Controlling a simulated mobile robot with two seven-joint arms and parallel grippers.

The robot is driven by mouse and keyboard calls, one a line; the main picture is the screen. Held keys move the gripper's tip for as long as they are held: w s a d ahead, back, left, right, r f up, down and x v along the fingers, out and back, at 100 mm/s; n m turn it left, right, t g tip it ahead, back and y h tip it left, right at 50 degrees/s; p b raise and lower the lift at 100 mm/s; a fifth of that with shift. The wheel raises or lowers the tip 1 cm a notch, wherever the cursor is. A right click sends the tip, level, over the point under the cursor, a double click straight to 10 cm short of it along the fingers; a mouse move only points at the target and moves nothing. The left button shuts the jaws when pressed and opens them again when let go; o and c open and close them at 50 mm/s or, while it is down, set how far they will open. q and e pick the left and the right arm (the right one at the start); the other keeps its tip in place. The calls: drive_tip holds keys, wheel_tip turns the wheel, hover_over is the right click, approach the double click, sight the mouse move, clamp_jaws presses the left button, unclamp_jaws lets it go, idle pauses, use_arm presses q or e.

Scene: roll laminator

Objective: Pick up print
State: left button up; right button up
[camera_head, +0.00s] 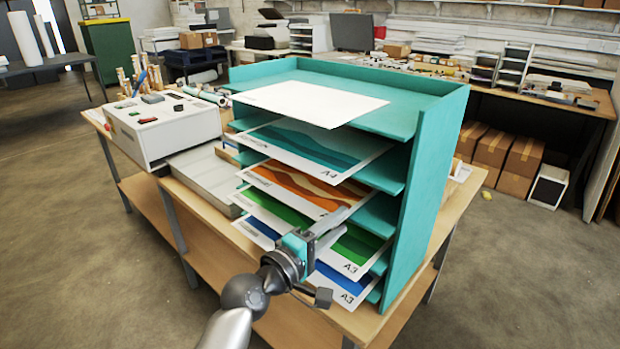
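A blank white sheet (305,102) lies on the top level. My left gripper (340,222) is at the front of the rack, between the orange and green prints in the picture. Its fingers look apart, with nothing clearly between them. It hides part of the green and blue prints. Whether it touches a print cannot be told. My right gripper is out of view.
The rack stands on a wooden table (452,212). A white laminator (160,125) stands to its left, with a grey flat tray (205,175) between them. Cardboard boxes (505,155) sit under a back bench. The floor at left is clear.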

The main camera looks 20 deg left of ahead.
use_arm(q)
drive_tip(key=shift+w, duration=0.1)
clamp_jaws()
idle(0.3)
idle(1.1)
